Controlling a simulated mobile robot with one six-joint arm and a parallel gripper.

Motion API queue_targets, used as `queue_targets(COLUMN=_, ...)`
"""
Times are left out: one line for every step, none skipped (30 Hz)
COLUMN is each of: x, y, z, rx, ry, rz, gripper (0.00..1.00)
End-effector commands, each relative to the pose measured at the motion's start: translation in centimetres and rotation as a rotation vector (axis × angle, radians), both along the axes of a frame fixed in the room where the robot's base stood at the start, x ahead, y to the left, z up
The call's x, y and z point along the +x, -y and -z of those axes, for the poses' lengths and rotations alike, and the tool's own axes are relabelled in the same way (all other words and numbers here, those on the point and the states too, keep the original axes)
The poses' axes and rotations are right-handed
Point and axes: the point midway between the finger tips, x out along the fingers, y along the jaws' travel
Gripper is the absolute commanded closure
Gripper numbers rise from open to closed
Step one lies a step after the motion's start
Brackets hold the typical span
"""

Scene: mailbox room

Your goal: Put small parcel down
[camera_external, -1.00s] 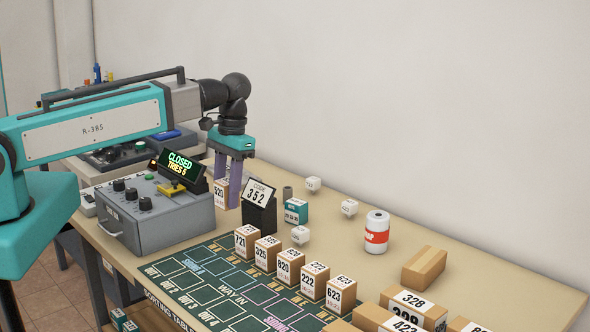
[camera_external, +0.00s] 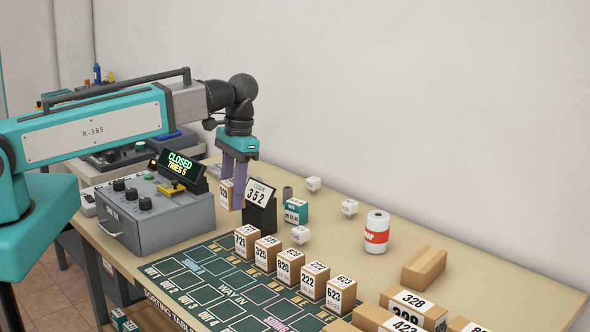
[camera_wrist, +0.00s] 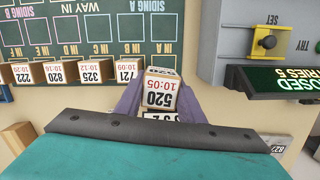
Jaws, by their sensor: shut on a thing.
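The small parcel (camera_external: 226,193) is a tan box with a white label reading 520. It is between the purple fingers of my gripper (camera_external: 234,196), which is shut on it. In the wrist view the parcel (camera_wrist: 160,90) shows its 520 and 10:05 label between the fingers. My gripper is over the table between the grey control box and the black stand (camera_external: 260,208) with the 352 card. I cannot tell whether the parcel touches the table.
The grey box (camera_external: 172,222) with a CLOSED, TRIES 5 display stands left. A row of numbered parcels (camera_external: 290,266) stands along the green sorting mat (camera_external: 190,281). White dice, a teal box (camera_external: 296,211) and a white roll (camera_external: 377,232) stand to the right.

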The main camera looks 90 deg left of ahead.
Motion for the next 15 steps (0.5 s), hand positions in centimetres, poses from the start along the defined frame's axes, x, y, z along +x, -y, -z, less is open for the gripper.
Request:
queue_targets(x=0.7, y=0.1, z=0.2, rx=0.001, ry=0.001, rz=0.045, gripper=0.90)
queue_targets(x=1.0, y=0.2, z=0.2, rx=0.000, ry=0.001, rz=0.076, gripper=0.90)
queue_targets(x=1.4, y=0.3, z=0.3, rx=0.001, ry=0.001, rz=0.118, gripper=0.90)
queue_targets(x=1.7, y=0.4, z=0.3, rx=0.001, ry=0.001, rz=0.152, gripper=0.90)
queue_targets(x=2.1, y=0.5, z=0.3, rx=0.002, ry=0.000, rz=0.186, gripper=0.90)
queue_targets(x=2.5, y=0.7, z=0.4, rx=0.001, ry=0.000, rz=0.235, gripper=0.90)
queue_targets(x=2.9, y=0.9, z=0.4, rx=0.001, ry=0.000, rz=0.270, gripper=0.90)
queue_targets(x=3.2, y=1.0, z=0.4, rx=0.000, ry=0.000, rz=0.305, gripper=0.90)
queue_targets(x=3.7, y=1.2, z=0.5, rx=0.000, ry=0.000, rz=0.353, gripper=0.90)
queue_targets(x=4.0, y=1.3, z=0.5, rx=0.001, ry=-0.001, rz=0.389, gripper=0.90)
queue_targets(x=4.3, y=1.4, z=0.5, rx=0.001, ry=0.000, rz=0.425, gripper=0.90)
queue_targets(x=4.7, y=1.6, z=0.6, rx=0.001, ry=-0.001, rz=0.470, gripper=0.90)
queue_targets(x=5.1, y=1.7, z=0.6, rx=0.001, ry=0.000, rz=0.506, gripper=0.90)
queue_targets(x=5.4, y=1.9, z=0.6, rx=0.000, ry=0.000, rz=0.542, gripper=0.90)
queue_targets(x=5.9, y=2.1, z=0.6, rx=0.000, ry=0.000, rz=0.589, gripper=0.90)
